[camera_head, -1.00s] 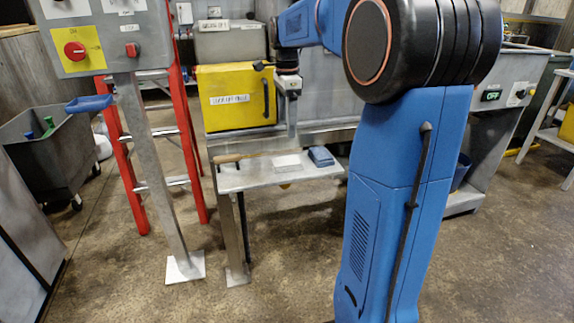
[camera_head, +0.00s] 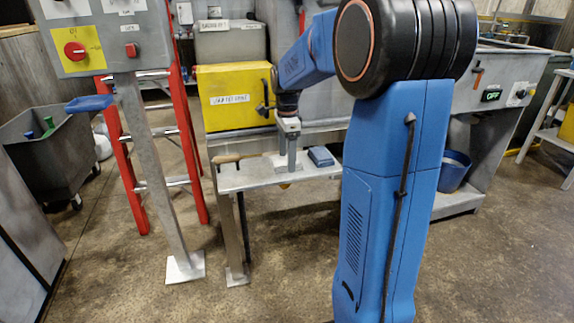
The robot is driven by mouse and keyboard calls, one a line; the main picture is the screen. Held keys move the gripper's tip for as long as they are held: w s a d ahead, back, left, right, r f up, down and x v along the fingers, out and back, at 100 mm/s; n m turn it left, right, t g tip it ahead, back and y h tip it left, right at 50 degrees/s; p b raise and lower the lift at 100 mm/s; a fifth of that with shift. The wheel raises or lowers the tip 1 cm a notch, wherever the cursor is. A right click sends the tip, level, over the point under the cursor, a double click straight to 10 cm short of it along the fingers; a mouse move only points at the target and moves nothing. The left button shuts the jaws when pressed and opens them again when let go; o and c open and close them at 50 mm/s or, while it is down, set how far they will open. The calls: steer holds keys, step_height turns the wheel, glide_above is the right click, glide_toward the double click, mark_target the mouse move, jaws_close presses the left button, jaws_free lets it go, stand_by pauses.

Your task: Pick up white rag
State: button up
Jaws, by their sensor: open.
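The white rag (camera_head: 277,162) lies flat on the small metal shelf (camera_head: 247,181) in front of the yellow box. It is partly hidden behind my gripper (camera_head: 287,168). My gripper points straight down with its fingertips at the rag. I cannot tell whether they touch it or hover just above. The jaws are open, and nothing is seen held between them.
A blue folded cloth or block (camera_head: 320,156) lies close to the right of my gripper. A wooden-handled tool (camera_head: 228,158) lies at the shelf's left. The yellow box (camera_head: 234,98) stands behind. A control post (camera_head: 150,170) and red ladder (camera_head: 118,165) stand left.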

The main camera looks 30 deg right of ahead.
steer(key=shift+f, duration=0.4)
steer(key=c, duration=1.2)
steer(key=shift+r, duration=0.15)
